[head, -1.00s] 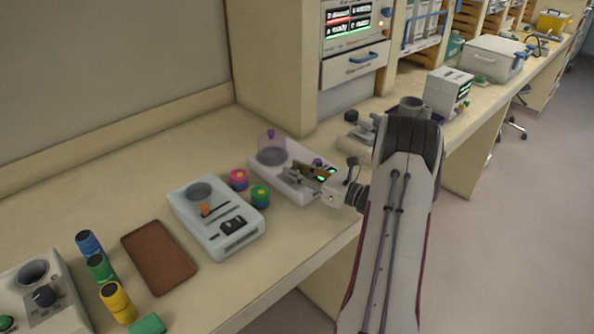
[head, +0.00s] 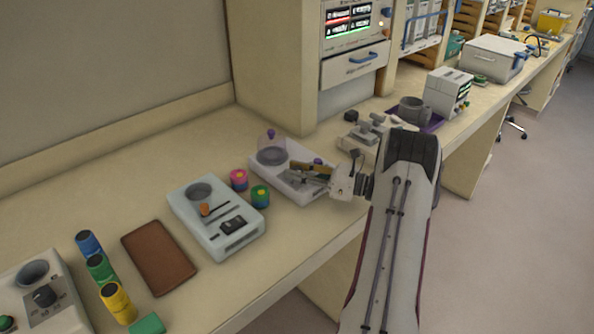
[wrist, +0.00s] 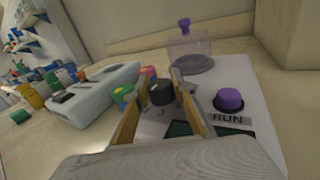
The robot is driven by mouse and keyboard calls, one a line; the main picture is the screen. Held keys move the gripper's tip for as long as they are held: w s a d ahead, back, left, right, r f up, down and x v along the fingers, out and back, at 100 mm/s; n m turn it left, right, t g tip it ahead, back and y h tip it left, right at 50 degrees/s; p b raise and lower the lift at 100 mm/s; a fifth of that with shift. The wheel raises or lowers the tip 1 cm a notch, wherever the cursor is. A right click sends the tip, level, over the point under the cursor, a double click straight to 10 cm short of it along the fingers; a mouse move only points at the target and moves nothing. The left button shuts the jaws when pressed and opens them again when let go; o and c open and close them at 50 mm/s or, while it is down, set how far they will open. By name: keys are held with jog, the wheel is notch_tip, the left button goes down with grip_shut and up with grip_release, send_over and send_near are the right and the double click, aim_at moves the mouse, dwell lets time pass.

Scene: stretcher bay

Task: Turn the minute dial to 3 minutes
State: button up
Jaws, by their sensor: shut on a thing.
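The white device (head: 262,168) stands on the bench, with a clear dome (head: 271,150) at its back and a purple RUN button (wrist: 229,99) on its top. The black minute dial (wrist: 161,92) sits on the device between my gripper's two tan fingers in the wrist view. My gripper (wrist: 160,84) is shut on the dial. In the head view my gripper (head: 300,173) is over the device's right part and hides the dial. A dark display (wrist: 187,129) is partly covered by my gripper; its reading cannot be made out.
A pale blue device (head: 185,208) stands left of the white one, with pink (head: 239,178) and green (head: 260,196) round pieces between them. Further left are a brown tray (head: 158,257) and several coloured cylinders. A wall panel corner rises behind.

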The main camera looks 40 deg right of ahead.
jog(key=shift+r, duration=0.1)
jog(key=o, duration=1.1)
jog(key=shift+s, duration=0.1)
jog(key=shift+v, duration=5.95)
